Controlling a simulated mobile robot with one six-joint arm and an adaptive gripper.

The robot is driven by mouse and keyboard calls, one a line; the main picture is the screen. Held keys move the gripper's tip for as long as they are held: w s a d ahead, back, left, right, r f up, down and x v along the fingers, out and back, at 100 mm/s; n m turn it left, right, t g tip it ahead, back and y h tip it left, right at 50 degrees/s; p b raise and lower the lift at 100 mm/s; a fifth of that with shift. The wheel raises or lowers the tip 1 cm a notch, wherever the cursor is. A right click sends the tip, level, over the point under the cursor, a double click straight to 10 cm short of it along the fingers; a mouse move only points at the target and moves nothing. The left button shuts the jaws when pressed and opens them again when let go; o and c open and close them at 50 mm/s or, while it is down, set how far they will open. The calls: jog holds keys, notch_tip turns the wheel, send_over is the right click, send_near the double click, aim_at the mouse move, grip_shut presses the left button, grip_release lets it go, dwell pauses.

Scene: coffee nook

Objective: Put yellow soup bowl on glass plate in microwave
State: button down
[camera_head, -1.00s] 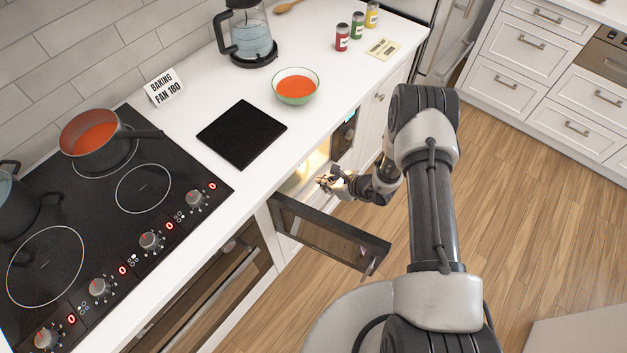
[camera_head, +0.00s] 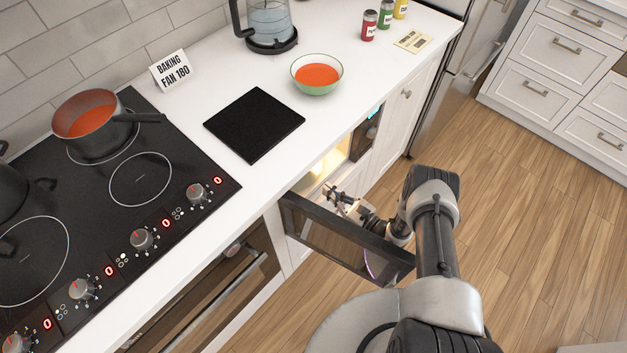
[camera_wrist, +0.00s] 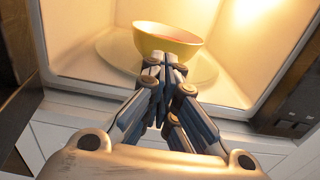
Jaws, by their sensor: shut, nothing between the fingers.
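The yellow soup bowl (camera_wrist: 165,44) stands upright on the round glass plate (camera_wrist: 118,52) inside the lit microwave in the wrist view. It has reddish soup in it. In the head view the microwave (camera_head: 364,138) sits below the counter with its dark door (camera_head: 340,246) swung open; the bowl cannot be made out there. My gripper (camera_wrist: 167,60) is shut and empty, its tips overlapping the bowl's front in the wrist view; I cannot tell whether they touch. In the head view my gripper (camera_head: 332,190) is at the microwave opening, behind the open door.
On the counter are a green-rimmed bowl of red soup (camera_head: 317,76), a black square mat (camera_head: 254,124), a kettle (camera_head: 268,28) and spice jars (camera_head: 369,25). A hob with pots (camera_head: 93,118) lies at the left. The wooden floor (camera_head: 500,200) at the right is clear.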

jog(key=b+x, duration=0.1)
jog(key=x, duration=0.6)
jog(key=shift+w+a+b, duration=0.15)
jog(key=shift+a+b, duration=0.05)
jog(key=shift+b, duration=0.2)
jog(key=shift+w, duration=0.1)
